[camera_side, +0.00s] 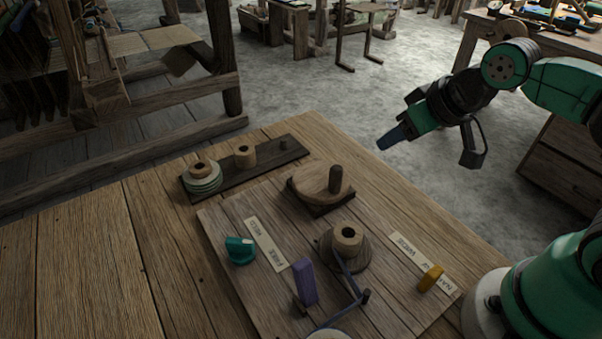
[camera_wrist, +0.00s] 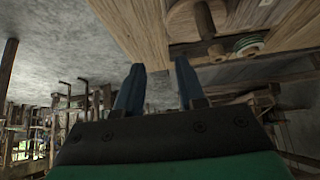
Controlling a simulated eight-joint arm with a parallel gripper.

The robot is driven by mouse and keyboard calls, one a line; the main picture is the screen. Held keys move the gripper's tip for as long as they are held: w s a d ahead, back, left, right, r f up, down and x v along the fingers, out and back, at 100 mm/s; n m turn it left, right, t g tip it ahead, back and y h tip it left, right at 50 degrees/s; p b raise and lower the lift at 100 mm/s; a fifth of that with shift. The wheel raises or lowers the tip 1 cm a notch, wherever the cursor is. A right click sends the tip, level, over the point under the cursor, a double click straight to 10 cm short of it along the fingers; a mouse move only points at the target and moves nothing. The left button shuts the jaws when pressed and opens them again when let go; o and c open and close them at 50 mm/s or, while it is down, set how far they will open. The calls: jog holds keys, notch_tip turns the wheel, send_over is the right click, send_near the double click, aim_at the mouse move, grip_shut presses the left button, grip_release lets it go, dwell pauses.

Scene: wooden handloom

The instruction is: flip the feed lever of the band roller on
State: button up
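The band roller is a wooden board (camera_side: 222,240) on the table. A purple upright lever-like piece (camera_side: 305,283) stands on it, left of a wooden spool (camera_side: 347,243) with a dark band. A teal knob (camera_side: 240,250) sits beside a label that seems to read FREE and HELD. A yellow knob (camera_side: 431,278) sits by another label (camera_side: 410,256), partly hidden. I read no feed label, so which piece is the feed lever is uncertain. My gripper (camera_side: 388,141) is in the air beyond the table's right edge, touching nothing. In the wrist view its blue fingers (camera_wrist: 158,90) are apart and empty.
A round wooden crank disc (camera_side: 318,186) with an upright peg stands at the board's back. A dark rack (camera_side: 255,163) behind it holds spools, one wound with green (camera_side: 203,179). A loom frame (camera_side: 228,60) stands at back left. The table's left part is clear.

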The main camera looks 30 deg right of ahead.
aim_at(303, 264)
jog(key=o, duration=0.3)
jog(key=a+f+g+y, duration=0.1)
jog(key=a+g, duration=0.2)
jog(key=a, duration=0.6)
jog(key=shift+f, duration=0.15)
jog(key=s+a+f+g, duration=0.1)
jog(key=a, duration=0.2)
jog(key=s+a+f+g, duration=0.1)
jog(key=s+a, duration=0.1)
jog(key=a, duration=0.1)
jog(key=s+a+f+g+h, duration=0.1)
jog(key=a, duration=0.2)
jog(key=shift+s+a+g, duration=0.25)
jog(key=shift+a+g, duration=0.1)
jog(key=shift+g, duration=0.05)
jog(key=shift+s+a+f, duration=0.1)
jog(key=shift+s+a, duration=0.15)
jog(key=shift+a, duration=0.05)
jog(key=shift+s+a+f, duration=0.1)
jog(key=shift+f, duration=2.75)
grip_shut()
